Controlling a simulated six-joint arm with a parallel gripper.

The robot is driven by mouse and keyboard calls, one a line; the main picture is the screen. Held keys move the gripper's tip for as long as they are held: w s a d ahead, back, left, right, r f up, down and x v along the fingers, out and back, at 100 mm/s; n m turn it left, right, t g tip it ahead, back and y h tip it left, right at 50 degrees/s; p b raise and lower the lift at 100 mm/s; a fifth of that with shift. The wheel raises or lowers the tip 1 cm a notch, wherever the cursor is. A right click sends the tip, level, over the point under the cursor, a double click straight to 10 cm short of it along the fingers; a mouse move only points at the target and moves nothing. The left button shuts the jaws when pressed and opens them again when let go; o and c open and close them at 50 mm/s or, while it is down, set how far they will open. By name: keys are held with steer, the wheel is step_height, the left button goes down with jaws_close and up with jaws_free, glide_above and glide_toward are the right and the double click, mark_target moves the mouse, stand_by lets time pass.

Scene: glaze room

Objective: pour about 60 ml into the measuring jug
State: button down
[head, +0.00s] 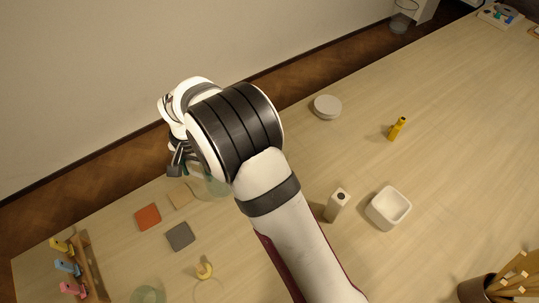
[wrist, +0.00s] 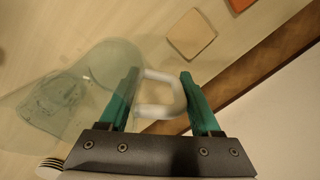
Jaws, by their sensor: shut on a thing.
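My gripper (wrist: 160,75) has teal fingers on either side of the pale handle (wrist: 160,112) of a clear greenish glass vessel (wrist: 60,95). The vessel extends to the left in the wrist view; I cannot tell how much liquid is in it. In the head view my arm hides most of the gripper, and part of the glass vessel (head: 208,186) shows below it. A clear vessel with a yellow handle (head: 204,270) stands near the bottom edge, with a greenish glass vessel (head: 148,294) to its left, cut by the frame. I cannot tell which is the measuring jug.
Orange (head: 148,216), grey (head: 180,236) and tan (head: 180,195) tiles lie near the gripper. A rack with coloured items (head: 92,268) is at lower left.

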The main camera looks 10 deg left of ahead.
steer(key=shift+f+h, duration=0.3)
steer(key=shift+f, duration=0.7)
stand_by(2.1)
